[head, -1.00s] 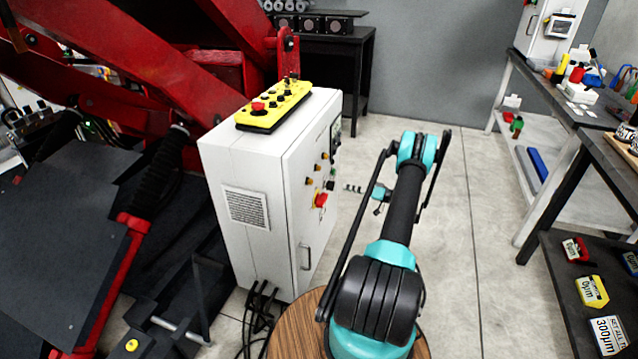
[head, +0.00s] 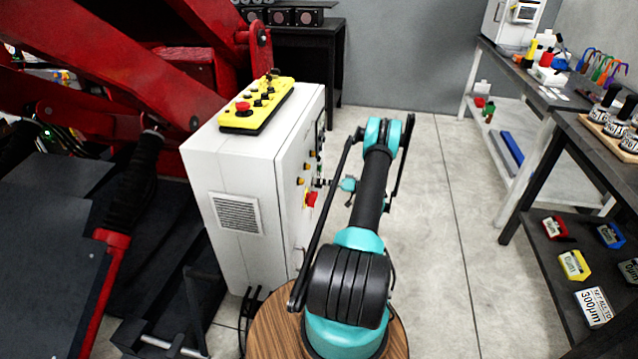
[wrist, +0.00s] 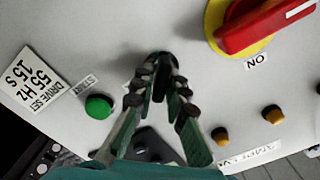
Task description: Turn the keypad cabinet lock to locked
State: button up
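The white cabinet (head: 228,165) stands left of my arm in the head view. Its right-hand face carries several controls. My gripper (head: 322,183) is at that face, near the red switch, and its fingertips are small there. In the wrist view my gripper (wrist: 160,75) has its two fingers on either side of a small black knob (wrist: 162,58) on the white panel. Whether the fingers touch the knob is unclear. No readable label shows that this knob is the keypad cabinet lock, and its setting is hidden by the fingers.
In the wrist view, a green button (wrist: 98,106) lies left of my fingers. A red rotary switch (wrist: 250,25) on yellow is upper right, with orange knobs (wrist: 272,114) below. A yellow control box (head: 258,104) rests on the cabinet. Open floor (head: 430,190) lies right of my arm.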

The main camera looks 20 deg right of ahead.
grip_shut()
jog(key=shift+m, duration=0.4)
jog(key=m, duration=0.2)
jog(key=shift+d+m, duration=0.1)
jog(key=shift+m, duration=0.3)
jog(key=m, duration=0.5)
jog(key=shift+f, duration=0.2)
jog(key=shift+m, duration=0.3)
jog(key=o, duration=0.6)
grip_release()
jog(key=shift+v, duration=3.75)
